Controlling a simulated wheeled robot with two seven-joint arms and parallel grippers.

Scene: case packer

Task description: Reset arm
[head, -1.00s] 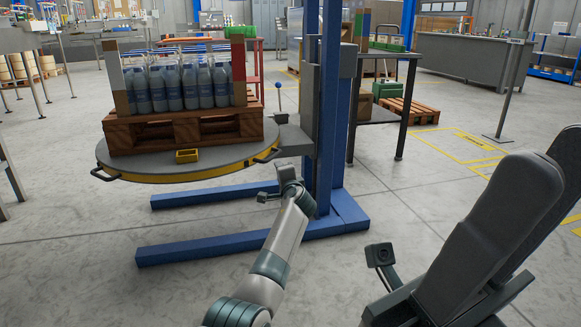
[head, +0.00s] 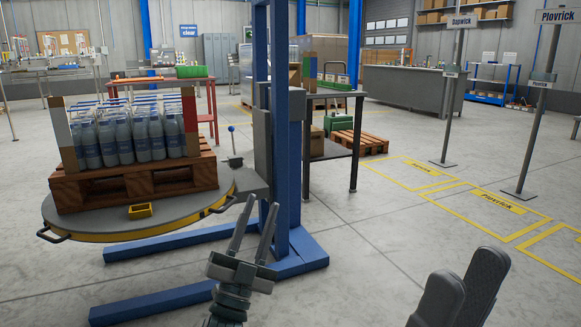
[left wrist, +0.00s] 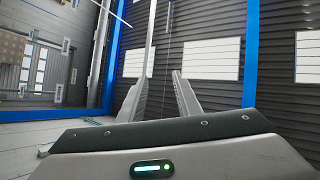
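My left gripper (head: 256,214) is in the lower middle of the head view. Its two grey fingers point up and stand apart, with nothing between them. In the left wrist view the same fingers (left wrist: 154,82) are apart and empty against a dark slatted wall. My right gripper (head: 468,262) is at the lower right of the head view. Only its two dark fingers show, side by side with their tips apart; no object is seen between them. The rest of the right arm is out of the picture.
A round turntable (head: 213,200) on a blue lift (head: 285,130) carries a wooden pallet (head: 135,187) of several bottles (head: 122,140) at the left. A dark table (head: 335,96) stands behind the lift. Sign posts (head: 528,130) and yellow floor markings are at the right. The middle-right floor is clear.

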